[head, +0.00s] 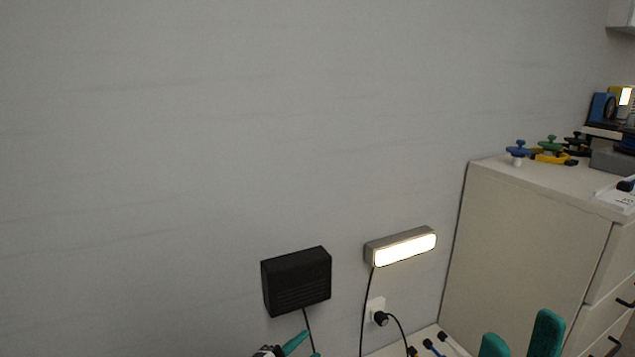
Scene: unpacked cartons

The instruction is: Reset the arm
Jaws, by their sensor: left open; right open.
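My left gripper (306,347) shows at the bottom edge, below the black wall box. Its teal fingers are apart, and nothing is seen between them; most of it is cut off by the frame. My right gripper (521,338) shows at the bottom right, in front of the cabinet. Its two teal fingertips are apart with no object seen between them. The rest of both arms is out of view.
A black box (297,281) and a lit lamp (403,247) with cables are on the grey wall, above a socket (375,307). A white cabinet (530,245) at right bears blue, green and yellow items (550,147). Small dark items lie on a pale surface (428,335) below.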

